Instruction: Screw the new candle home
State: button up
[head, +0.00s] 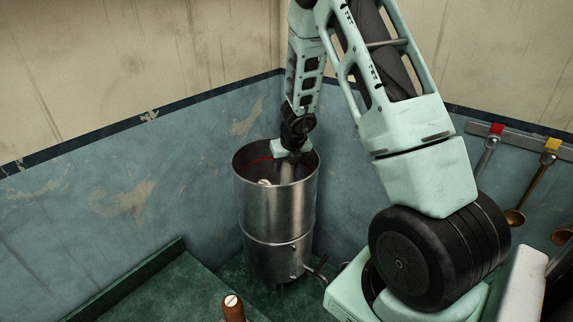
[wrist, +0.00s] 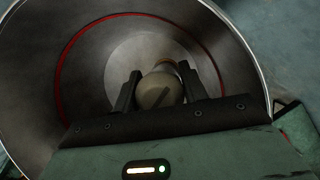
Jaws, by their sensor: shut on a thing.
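My gripper (wrist: 160,73) reaches down into a steel drum (head: 277,215) and is shut on a beige, dome-topped candle (wrist: 157,93). The two dark fingers press on opposite sides of the dome, which has a dark line across it. In the wrist view the drum's rim (wrist: 250,57) curves around the gripper. In the head view the fingertips are hidden by the drum's wall.
A red line (wrist: 66,60) runs around the drum's inner wall. The drum stands in a corner of blue walls, above a green surface (head: 160,285). A brown handle (head: 233,308) stands in front. Ladles (head: 536,186) hang at the right.

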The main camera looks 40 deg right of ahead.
aim_at(286, 173)
jog(key=shift+f+b, duration=1.65)
jog(key=shift+f, duration=0.05)
jog(key=o, duration=1.1)
jog(key=shift+r, duration=0.15)
jog(key=shift+p+v, duration=5.2)
jog(key=shift+v, duration=3.45)
jog(key=shift+w, duration=0.1)
